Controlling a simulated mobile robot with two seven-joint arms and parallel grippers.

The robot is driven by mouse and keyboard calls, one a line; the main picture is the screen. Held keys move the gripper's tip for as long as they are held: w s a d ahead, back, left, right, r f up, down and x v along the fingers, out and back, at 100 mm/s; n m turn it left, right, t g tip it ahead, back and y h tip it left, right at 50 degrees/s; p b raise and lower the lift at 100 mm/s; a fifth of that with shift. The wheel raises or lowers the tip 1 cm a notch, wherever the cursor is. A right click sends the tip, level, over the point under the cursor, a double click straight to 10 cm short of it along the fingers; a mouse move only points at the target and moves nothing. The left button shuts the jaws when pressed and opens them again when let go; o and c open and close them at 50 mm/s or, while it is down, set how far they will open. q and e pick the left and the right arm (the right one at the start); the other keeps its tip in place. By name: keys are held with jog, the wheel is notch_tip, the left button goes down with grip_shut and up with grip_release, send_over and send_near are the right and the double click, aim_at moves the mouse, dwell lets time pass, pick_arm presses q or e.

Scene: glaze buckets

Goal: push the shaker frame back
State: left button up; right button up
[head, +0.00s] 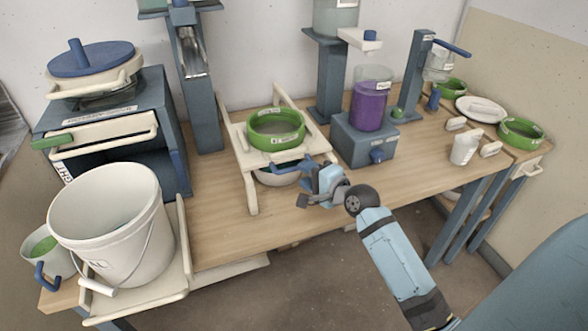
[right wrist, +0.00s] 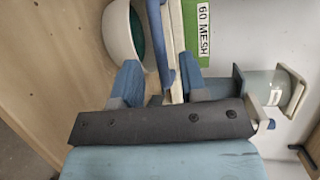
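The shaker frame (head: 247,158) is a cream frame on the table, carrying a green sieve (head: 275,137) above a white bowl (head: 277,176). A blue bar (head: 290,167) runs along its near edge. My right gripper (head: 308,172) is at the frame's near right corner. In the right wrist view, its two blue fingers (right wrist: 160,82) stand apart, with the blue bar (right wrist: 163,45) and a cream rail (right wrist: 177,82) between them. A gap shows beside the left finger; whether the right finger touches is unclear. The "60 MESH" label of the green sieve (right wrist: 197,55) shows ahead. My left gripper is out of view.
A large white bucket (head: 112,225) stands on a cream tray at the front left. A purple container (head: 369,107) on a blue-grey base stands right of the frame. Bare tabletop (head: 213,210) lies left of the frame.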

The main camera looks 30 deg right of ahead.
aim_at(294, 168)
jog(key=x, duration=0.5)
jog(key=shift+s, duration=0.1)
grip_shut()
